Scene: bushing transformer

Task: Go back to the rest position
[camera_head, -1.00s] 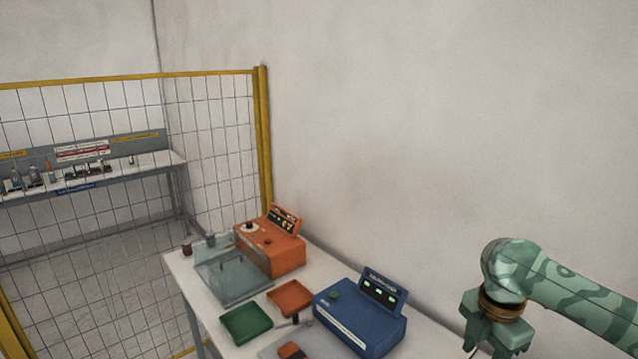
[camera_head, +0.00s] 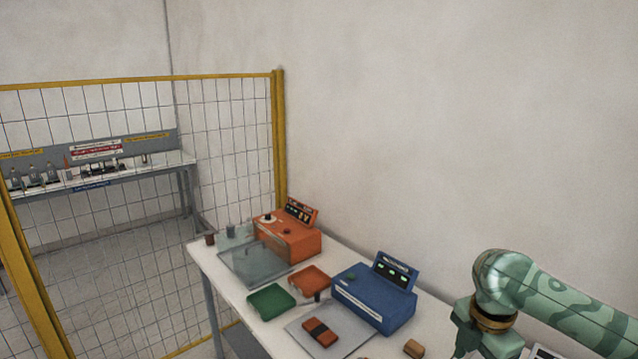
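My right arm comes in from the right in green camouflage, with its wrist bent down. The upper part of my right gripper (camera_head: 482,340) shows at the bottom right, beside the front part of the white table (camera_head: 232,296). Its fingertips are cut off by the lower edge, so I cannot tell whether it is open or shut. My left gripper is out of view.
On the table stand an orange device (camera_head: 288,240), a blue device (camera_head: 372,300), a green tray (camera_head: 271,301), an orange tray (camera_head: 309,283) and a grey plate (camera_head: 350,330) bearing an orange-and-black block (camera_head: 320,333). A yellow-framed mesh fence (camera_head: 279,140) stands behind, left.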

